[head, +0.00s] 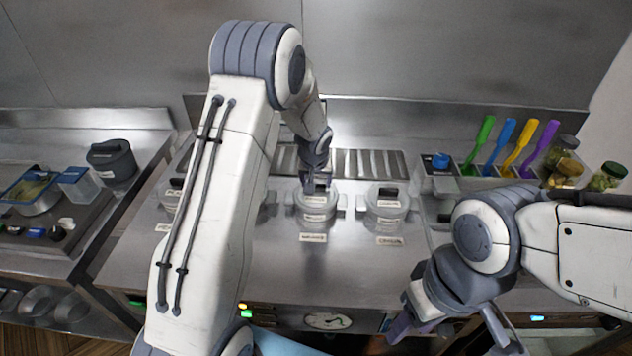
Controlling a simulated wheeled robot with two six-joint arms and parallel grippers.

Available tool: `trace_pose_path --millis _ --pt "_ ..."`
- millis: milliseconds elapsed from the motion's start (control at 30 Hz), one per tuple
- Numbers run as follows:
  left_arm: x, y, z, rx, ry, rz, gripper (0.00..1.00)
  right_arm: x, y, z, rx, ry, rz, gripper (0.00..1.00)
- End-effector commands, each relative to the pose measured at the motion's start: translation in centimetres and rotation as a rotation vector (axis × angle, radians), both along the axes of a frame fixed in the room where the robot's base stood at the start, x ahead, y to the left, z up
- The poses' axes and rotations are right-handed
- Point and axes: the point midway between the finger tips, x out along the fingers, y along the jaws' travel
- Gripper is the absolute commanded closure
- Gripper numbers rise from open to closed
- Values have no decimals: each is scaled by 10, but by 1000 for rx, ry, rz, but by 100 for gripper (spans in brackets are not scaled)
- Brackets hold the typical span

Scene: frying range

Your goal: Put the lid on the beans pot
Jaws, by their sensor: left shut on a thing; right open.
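My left gripper (317,184) points down at the middle pot (317,212) and is shut on what looks like the handle of a pale lid (315,199). The lid is over this pot; I cannot tell whether it rests on the rim or hangs just above. The pot's label (313,238) is too small to read surely, so I cannot tell which pot is the beans pot. A similar lidded pot (387,208) stands to its right. Another (172,198) shows left of my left arm, which hides part of the row. My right gripper (452,334) is open and empty at the front right.
A rack with green, blue, yellow and purple utensils (510,148) stands at the back right, beside jars (607,177). A dark pot (111,160) and a blue-rimmed basket (32,188) are on the left counter. The steel top before the pots (355,275) is clear.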

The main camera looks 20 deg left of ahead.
Motion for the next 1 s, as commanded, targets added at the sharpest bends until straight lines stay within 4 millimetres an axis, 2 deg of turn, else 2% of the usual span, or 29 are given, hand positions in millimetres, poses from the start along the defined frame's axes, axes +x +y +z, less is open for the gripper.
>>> trace_pose_path --millis 400,433,467,500,833,1000 --pt "0 0 0 0 -1 0 88 0 0 0 0 0 0 50" --pt "0 0 0 0 -1 1 17 0 0 0 0 0 0 50" --pt "0 0 0 0 -1 1 5 0 0 0 0 0 0 50" --pt "0 0 0 0 -1 0 0 0 0 0 0 0 0 50" --pt "0 0 0 0 0 0 0 0 0 0 0 0 0 50" --pt "0 0 7 0 0 1 0 0 0 5 0 0 0 50"
